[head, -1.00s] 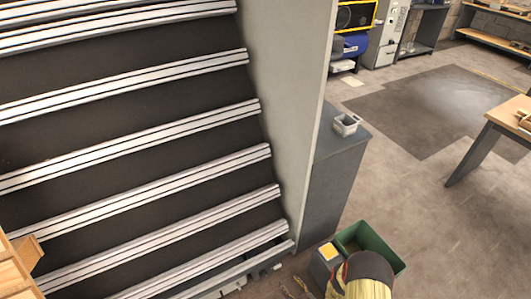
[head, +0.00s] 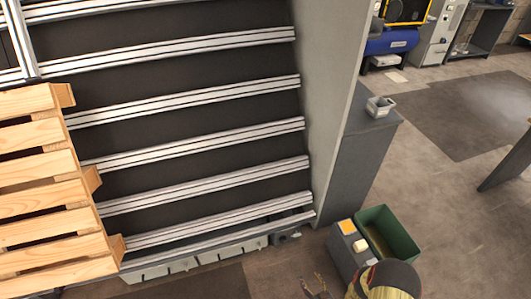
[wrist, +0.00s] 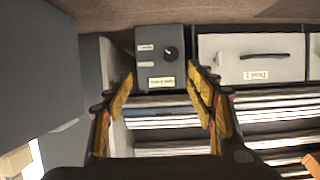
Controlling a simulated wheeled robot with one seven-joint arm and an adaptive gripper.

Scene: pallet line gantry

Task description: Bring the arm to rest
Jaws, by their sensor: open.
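My gripper (head: 318,286) is at the bottom edge of the head view, with its dark fingers pointing left and my black and yellow wrist beside it. In the wrist view my gripper (wrist: 162,88) shows two yellow-padded fingers spread apart with nothing between them. Beyond the fingers is a dark control box (wrist: 147,72) with a round knob and small labels. A pale drawer front (wrist: 250,58) with a handle and an upside-down label is to its right. I cannot tell how far the fingertips are from these.
A wooden pallet (head: 45,190) is at the left, beside sloping metal rails (head: 200,115). A green bin (head: 398,240) stands close to my wrist. A grey cabinet (head: 362,160) carries a small grey tray (head: 380,107). Open floor (head: 435,190) lies to the right.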

